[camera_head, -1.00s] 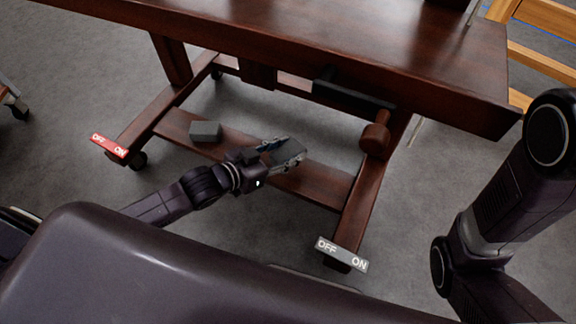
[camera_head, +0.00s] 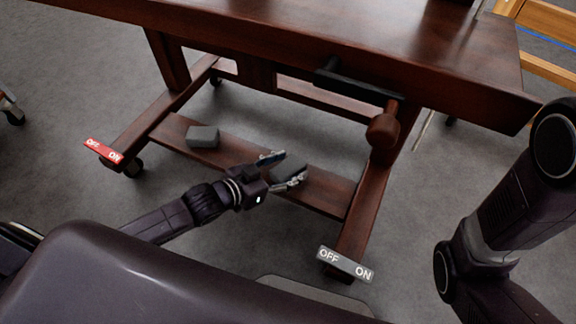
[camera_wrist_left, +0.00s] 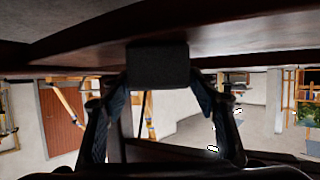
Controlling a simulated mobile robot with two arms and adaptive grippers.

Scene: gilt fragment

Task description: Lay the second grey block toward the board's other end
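One grey block (camera_head: 202,137) lies on the left part of the long wooden board (camera_head: 240,155), low between the workbench legs. My left gripper (camera_head: 294,166) is over the board's right part, fingers spread. In the left wrist view, the second grey block (camera_wrist_left: 158,66) looks dark and sits against the wooden board, between the tips of the open left gripper (camera_wrist_left: 162,84). In the head view this block is mostly hidden by the fingers and hard to make out. My right gripper is out of view.
The workbench top (camera_head: 330,35) overhangs the board. A dark vise handle with a wooden knob (camera_head: 383,131) hangs at the right leg. A red OFF/ON label (camera_head: 103,151) and a grey one (camera_head: 345,264) mark the feet. Board is bare between the blocks.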

